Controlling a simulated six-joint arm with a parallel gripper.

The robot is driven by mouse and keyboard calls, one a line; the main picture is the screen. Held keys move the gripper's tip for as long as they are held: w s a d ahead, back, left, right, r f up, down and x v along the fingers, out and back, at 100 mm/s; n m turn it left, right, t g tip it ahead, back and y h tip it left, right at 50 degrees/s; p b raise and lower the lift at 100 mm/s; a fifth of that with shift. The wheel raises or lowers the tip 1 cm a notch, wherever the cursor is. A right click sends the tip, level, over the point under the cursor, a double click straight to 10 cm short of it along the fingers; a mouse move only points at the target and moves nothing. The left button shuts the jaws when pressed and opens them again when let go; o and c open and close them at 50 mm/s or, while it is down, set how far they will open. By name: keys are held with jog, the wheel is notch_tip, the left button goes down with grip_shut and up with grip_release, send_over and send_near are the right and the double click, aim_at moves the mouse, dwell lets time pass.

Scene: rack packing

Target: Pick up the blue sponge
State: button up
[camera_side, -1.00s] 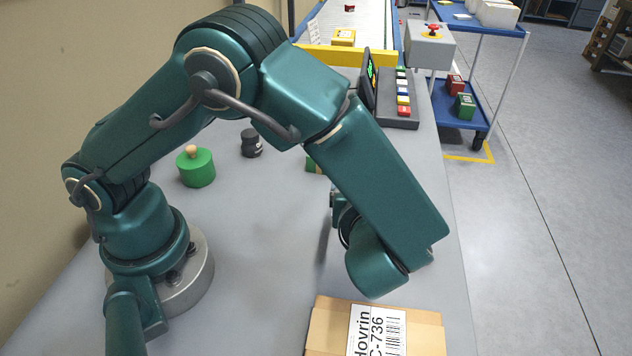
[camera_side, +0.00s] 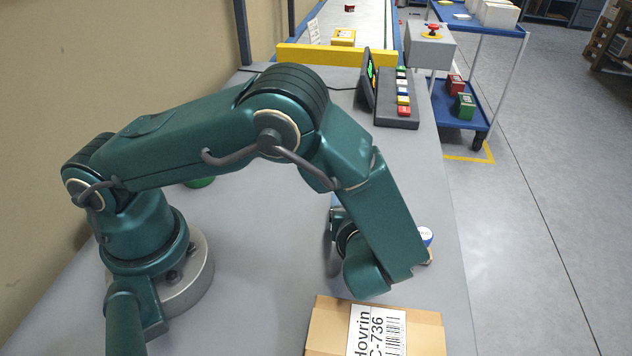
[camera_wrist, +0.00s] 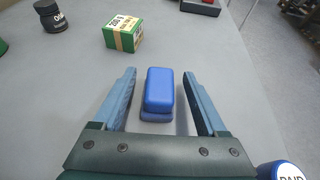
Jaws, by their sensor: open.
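The blue sponge (camera_wrist: 159,92) lies on the grey table in the wrist view. It is a rounded block standing out between the two fingers of my gripper (camera_wrist: 160,85). The gripper is open, with one finger on each side of the sponge and a visible gap on both sides. In the side view my arm hides the sponge and the fingers.
A green box (camera_wrist: 123,33) and a dark jar (camera_wrist: 50,15) stand beyond the sponge. A cardboard box (camera_side: 330,325) sits at the table's near edge.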

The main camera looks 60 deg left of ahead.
grip_shut()
jog(key=shift+r, duration=0.1)
